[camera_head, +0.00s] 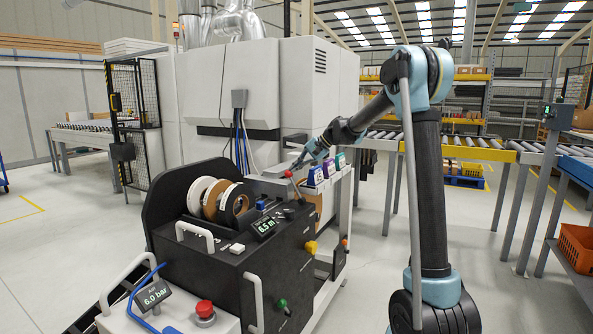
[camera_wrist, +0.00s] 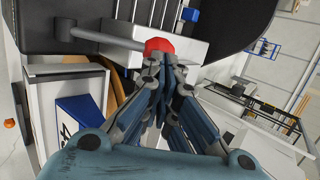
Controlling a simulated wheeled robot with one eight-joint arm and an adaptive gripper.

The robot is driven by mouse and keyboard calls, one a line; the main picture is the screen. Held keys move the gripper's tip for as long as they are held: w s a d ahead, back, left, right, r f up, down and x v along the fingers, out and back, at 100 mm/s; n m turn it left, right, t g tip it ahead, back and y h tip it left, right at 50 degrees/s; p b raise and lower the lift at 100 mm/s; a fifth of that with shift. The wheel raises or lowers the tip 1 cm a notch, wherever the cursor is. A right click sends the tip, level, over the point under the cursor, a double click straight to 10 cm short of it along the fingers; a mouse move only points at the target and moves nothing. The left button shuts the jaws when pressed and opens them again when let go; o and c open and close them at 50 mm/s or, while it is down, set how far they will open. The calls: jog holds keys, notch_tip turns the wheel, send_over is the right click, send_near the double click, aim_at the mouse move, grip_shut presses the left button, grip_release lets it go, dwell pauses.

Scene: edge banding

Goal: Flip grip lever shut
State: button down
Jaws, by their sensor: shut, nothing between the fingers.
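The lever is a grey rod (camera_wrist: 108,38) with a red ball knob (camera_wrist: 158,46) at its end, in the wrist view's upper part. In the head view the red knob (camera_head: 288,174) shows at the right end of the black banding machine (camera_head: 262,281). My gripper (camera_wrist: 160,85) is shut and empty, with its fingertips right at the knob. The knob is beyond the tips, not between them. I cannot tell whether they touch it. In the head view my gripper (camera_head: 297,164) is just above and right of the knob, and the grip itself is hard to make out.
White and brown rolls (camera_head: 215,199) stand on the machine. Purple, blue and green boxes (camera_head: 329,168) stand just right of my gripper. A red stop button (camera_head: 205,309) and a pressure display (camera_head: 153,295) are at the front. Clear floor (camera_head: 80,215) lies to the left.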

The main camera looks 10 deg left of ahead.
jog(key=shift+a, duration=0.1)
jog(key=w+v, duration=0.1)
jog(key=v, duration=1.3)
jog(key=shift+s+a+r, duration=0.25)
jog(key=shift+a+r, duration=0.05)
jog(key=shift+r, duration=0.1)
jog(key=shift+s, duration=0.1)
jog(key=s+d+f+n+h, duration=0.1)
jog(key=s+d+f+h, duration=0.15)
jog(key=s+d, duration=0.4)
jog(key=s+d+f+t+h, duration=0.1)
jog(key=s+d+f, duration=0.3)
jog(key=s, duration=0.6)
jog(key=s+d+f+n+h, duration=0.1)
jog(key=s+d+f, duration=0.3)
jog(key=s, duration=0.5)
jog(key=s+d+f+h, duration=0.2)
jog(key=s+d+f, duration=0.5)
jog(key=s+f, duration=0.2)
jog(key=s+d+f+n+h, duration=0.1)
jog(key=s+d+f+h, duration=0.2)
jog(key=s+d+f, duration=0.4)
jog(key=s+f, duration=0.3)
jog(key=s, duration=0.2)
jog(key=shift+s, duration=0.1)
